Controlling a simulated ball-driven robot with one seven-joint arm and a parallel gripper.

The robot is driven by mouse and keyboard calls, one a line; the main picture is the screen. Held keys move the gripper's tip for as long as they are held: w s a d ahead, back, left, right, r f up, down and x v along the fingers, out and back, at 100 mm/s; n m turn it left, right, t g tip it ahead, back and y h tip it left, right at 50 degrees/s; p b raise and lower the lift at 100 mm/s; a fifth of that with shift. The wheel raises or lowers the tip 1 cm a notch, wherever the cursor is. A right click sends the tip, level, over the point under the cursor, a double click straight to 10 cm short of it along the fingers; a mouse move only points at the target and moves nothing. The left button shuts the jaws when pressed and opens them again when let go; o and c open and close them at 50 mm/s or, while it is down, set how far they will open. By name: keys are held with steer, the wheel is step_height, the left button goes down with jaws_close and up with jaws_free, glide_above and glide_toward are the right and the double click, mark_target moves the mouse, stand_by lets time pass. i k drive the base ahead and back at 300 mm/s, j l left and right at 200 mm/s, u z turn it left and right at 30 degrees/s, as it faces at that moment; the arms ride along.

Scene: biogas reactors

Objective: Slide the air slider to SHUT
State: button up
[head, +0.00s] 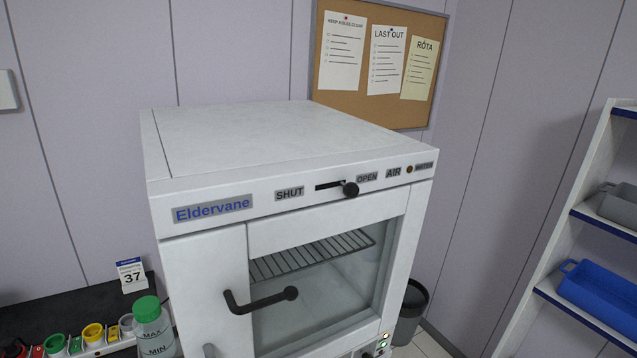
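The air slider (350,188) is a round black knob in a dark horizontal slot on the top front panel of the white Eldervane cabinet (240,140). The knob sits at the right end of the slot, beside the OPEN label (367,177). The SHUT label (289,194) is to the left of the slot, and the AIR label (393,172) is further right. My gripper is not in the head view, so its state and place do not show.
A black door handle (262,299) sticks out below the panel. A green-capped bottle (152,325) and several coloured cups stand on the dark bench (60,312) at left. A shelf unit (570,230) with a blue bin (602,292) is at right. A dark waste bin (411,310) stands behind the cabinet.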

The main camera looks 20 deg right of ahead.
mark_target(352, 190)
steer(key=i+l, duration=0.5)
steer(key=i+l+z, duration=0.1)
steer(key=i+l, duration=0.4)
steer(key=i, duration=0.25)
